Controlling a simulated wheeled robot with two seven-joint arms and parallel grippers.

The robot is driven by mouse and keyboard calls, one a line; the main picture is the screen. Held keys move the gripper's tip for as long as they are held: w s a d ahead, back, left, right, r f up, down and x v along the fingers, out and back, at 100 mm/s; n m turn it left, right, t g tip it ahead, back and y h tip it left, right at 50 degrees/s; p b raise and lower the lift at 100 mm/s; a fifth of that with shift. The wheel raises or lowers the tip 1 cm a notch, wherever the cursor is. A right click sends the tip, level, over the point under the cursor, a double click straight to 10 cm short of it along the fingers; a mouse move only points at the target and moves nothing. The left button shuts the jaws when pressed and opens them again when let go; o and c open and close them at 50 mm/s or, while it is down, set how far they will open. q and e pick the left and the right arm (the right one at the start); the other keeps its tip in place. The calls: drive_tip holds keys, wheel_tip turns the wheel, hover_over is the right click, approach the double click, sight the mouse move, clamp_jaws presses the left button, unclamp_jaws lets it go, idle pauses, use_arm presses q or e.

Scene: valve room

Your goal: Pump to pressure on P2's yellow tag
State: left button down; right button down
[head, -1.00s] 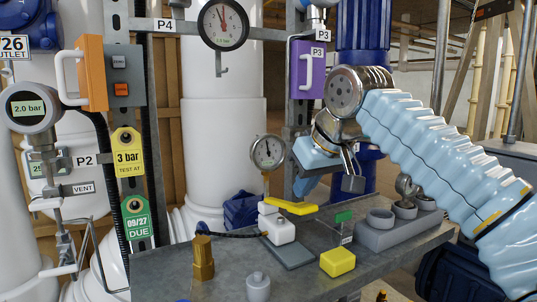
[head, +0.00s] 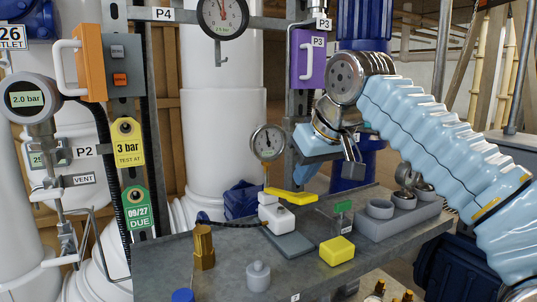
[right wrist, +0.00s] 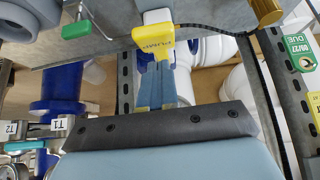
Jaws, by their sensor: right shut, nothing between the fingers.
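The P2 digital gauge (head: 28,99) reads 2.0 bar. The yellow tag (head: 127,142) beside it reads 3 bar, test at. The hand pump (head: 278,216) stands on the grey bench, with a yellow lever (head: 292,198) pointing right. A round dial gauge (head: 268,142) rises above the pump. My right gripper (head: 306,178) is shut and empty, above and behind the lever. In the right wrist view, its fingers (right wrist: 158,85) are together, pointing at the yellow lever end (right wrist: 160,34) marked PUMP; whether they touch is unclear. My left gripper is not in view.
An orange handle block (head: 90,62) and a purple P3 block (head: 308,57) hang behind. The VENT valve (head: 78,180) is at left.

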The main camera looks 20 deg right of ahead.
sight(300, 194)
drive_tip(key=shift+f+b, duration=1.3)
drive_tip(key=shift+f, duration=0.3)
drive_tip(key=shift+r+p, duration=0.45)
wheel_tip(300, 194, up, 3)
drive_tip(key=p, duration=0.2)
drive_tip(key=shift+f+p, duration=0.2)
drive_tip(key=shift+p, duration=0.1)
drive_tip(key=shift+r+b, duration=0.45)
drive_tip(key=shift+r, duration=0.4)
wheel_tip(300, 194, up, 5)
